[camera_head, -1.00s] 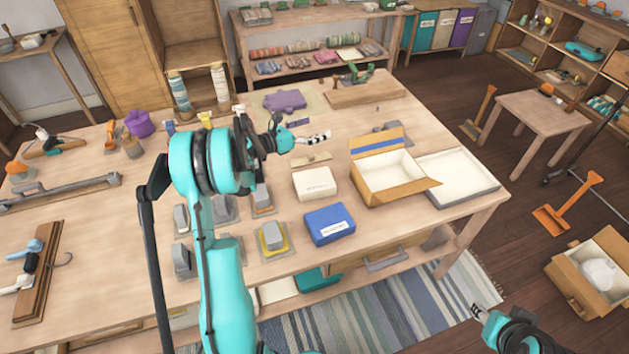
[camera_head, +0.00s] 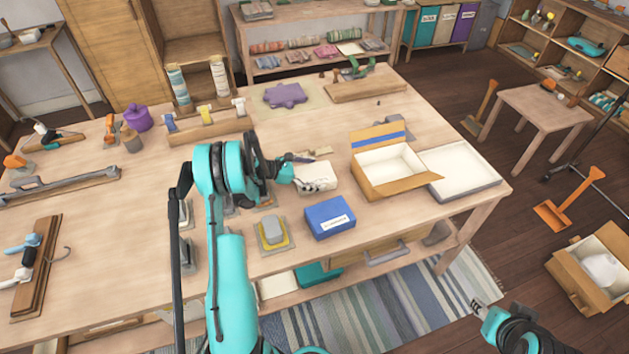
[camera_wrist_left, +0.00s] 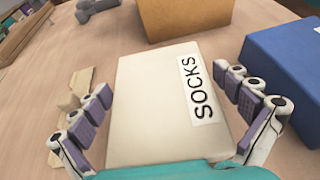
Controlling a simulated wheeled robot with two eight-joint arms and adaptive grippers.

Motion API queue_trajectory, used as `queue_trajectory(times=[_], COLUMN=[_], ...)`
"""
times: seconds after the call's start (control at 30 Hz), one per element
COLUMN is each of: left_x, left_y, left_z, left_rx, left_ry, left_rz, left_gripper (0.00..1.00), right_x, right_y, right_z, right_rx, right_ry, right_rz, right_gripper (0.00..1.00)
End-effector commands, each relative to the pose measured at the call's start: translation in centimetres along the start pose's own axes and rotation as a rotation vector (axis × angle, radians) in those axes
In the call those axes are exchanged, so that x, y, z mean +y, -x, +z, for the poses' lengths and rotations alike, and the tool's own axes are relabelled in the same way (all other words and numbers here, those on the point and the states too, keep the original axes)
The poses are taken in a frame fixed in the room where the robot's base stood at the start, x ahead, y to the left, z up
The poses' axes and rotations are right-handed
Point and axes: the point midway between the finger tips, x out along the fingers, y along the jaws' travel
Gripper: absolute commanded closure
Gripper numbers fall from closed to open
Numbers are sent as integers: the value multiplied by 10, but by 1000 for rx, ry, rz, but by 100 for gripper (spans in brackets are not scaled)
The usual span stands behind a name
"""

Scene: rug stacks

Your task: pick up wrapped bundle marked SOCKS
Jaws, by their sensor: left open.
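The cream wrapped bundle marked SOCKS (camera_wrist_left: 150,110) lies on the wooden table, its black-lettered white label facing up in the left wrist view. In the head view the bundle (camera_head: 318,184) is partly hidden by my left gripper (camera_head: 312,172). The left gripper (camera_wrist_left: 165,115) is open, with one finger on each side of the bundle; I cannot tell whether they touch it. My right gripper (camera_head: 478,306) is low at the right, beyond the table's front edge, and too small to read its jaws.
A blue box (camera_head: 330,218) sits close to the right of the bundle. An open cardboard box (camera_head: 410,182) and a white tray (camera_head: 462,172) stand farther right. A grey block on a yellow base (camera_head: 272,232) is at the front left. A small wooden piece (camera_wrist_left: 66,118) lies left of the bundle.

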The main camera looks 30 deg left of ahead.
Motion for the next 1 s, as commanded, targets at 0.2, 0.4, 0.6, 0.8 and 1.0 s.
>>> queue_trajectory(times=[0.2,0.4,0.6,0.8,1.0], left_x=[0,0,0,0,0], left_y=[-3,-3,-3,-1,9], left_z=[1,1,1,6,29], left_rx=[0,0,-1,-1,-1], left_ry=[1,1,1,1,1], left_rz=[1,1,1,1,1], left_gripper=[0,46,46,47,47], right_x=[0,0,0,0,0], right_y=[0,0,0,2,11], right_z=[0,0,0,-1,-8], right_rx=[0,0,0,0,0], right_ry=[0,0,0,0,0], right_rz=[0,0,0,0,0], right_gripper=[60,60,60,60,60])
